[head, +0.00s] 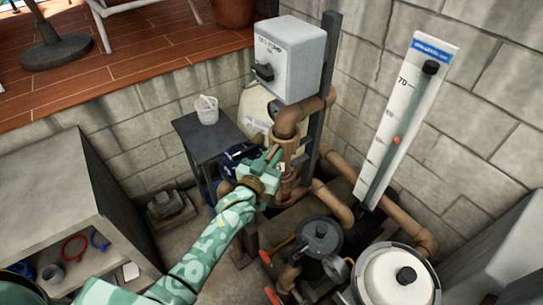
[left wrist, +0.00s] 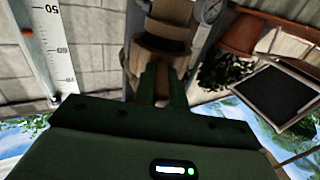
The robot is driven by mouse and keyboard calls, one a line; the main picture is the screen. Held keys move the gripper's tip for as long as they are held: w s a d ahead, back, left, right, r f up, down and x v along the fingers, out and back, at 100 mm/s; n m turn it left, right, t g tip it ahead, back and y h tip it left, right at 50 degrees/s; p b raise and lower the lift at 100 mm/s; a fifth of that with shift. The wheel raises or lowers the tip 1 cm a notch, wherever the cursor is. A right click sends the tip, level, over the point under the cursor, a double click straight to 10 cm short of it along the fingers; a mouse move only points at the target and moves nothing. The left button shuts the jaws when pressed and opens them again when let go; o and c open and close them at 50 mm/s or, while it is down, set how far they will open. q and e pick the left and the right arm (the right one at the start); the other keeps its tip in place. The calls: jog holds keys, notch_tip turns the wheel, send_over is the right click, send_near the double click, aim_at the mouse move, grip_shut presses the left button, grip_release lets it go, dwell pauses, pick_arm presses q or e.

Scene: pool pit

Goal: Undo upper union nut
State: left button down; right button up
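The upper union nut (head: 283,139) is a brown collar on the vertical brown pipe below the grey pump box. My left gripper (head: 274,158), pale green, is at this pipe and covers part of it. In the left wrist view the nut (left wrist: 160,50) is a wide brown ring straight ahead. The dark fingers of the left gripper (left wrist: 163,70) reach up to it with a narrow gap between them, brown showing through. Whether they grip the nut or only stand in front of it is unclear. My right gripper is not in view.
The grey pump box (head: 290,58) hangs above the pipe. A dark side table (head: 195,133) with a white cup (head: 207,110) stands left of it. The level gauge (head: 405,115) is on the right wall. A valve (head: 319,238) and a round white-lidded housing (head: 397,280) crowd the lower right.

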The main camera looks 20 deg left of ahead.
pick_arm(q)
jog(key=c, duration=1.4)
grip_release()
jog(key=shift+s+d+f, duration=0.15)
jog(key=shift+f, duration=0.6)
jog(key=shift+c, duration=0.2)
jog(key=shift+w+r, duration=0.15)
jog(key=shift+w, duration=0.1)
jog(key=s+a, duration=0.3)
jog(key=s, duration=1.3)
